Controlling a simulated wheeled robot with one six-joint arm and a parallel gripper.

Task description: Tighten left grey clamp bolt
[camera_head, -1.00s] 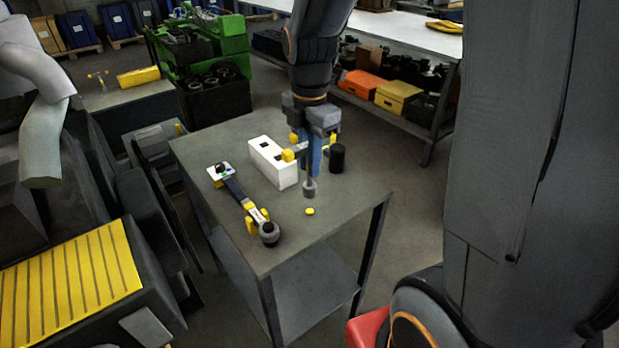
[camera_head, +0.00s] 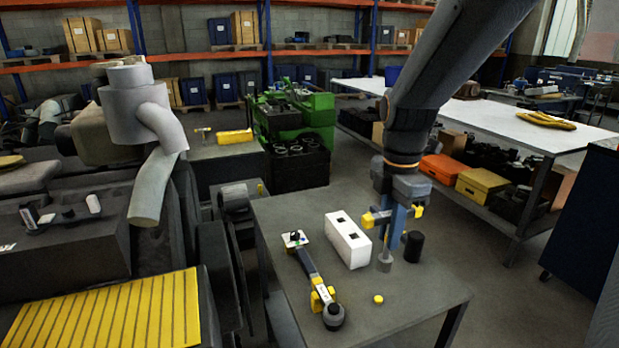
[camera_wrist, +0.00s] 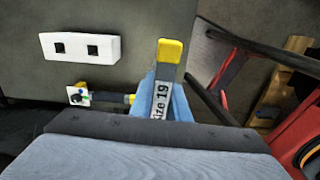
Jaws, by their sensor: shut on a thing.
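My gripper (camera_head: 393,236) is at the worktable, just right of a white block. It is shut on a tool with yellow ends and a grey socket-like lower end (camera_head: 384,263). In the wrist view the tool's label (camera_wrist: 160,100) reads "Size 19" and its yellow end (camera_wrist: 170,50) stands above the blue fingers. I cannot tell whether its lower end touches the table. A black and yellow wrench-like tool (camera_head: 313,277) lies on the table to the left, apart from my gripper. I cannot make out the left grey clamp bolt in either view.
The white block (camera_head: 347,240) has two dark square holes. A black cylinder (camera_head: 413,246) stands close right of my gripper, and a small yellow disc (camera_head: 378,299) lies in front. The grey worktable (camera_head: 420,290) is clear at its front right. Dark machinery with a yellow ribbed cover (camera_head: 110,310) stands left.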

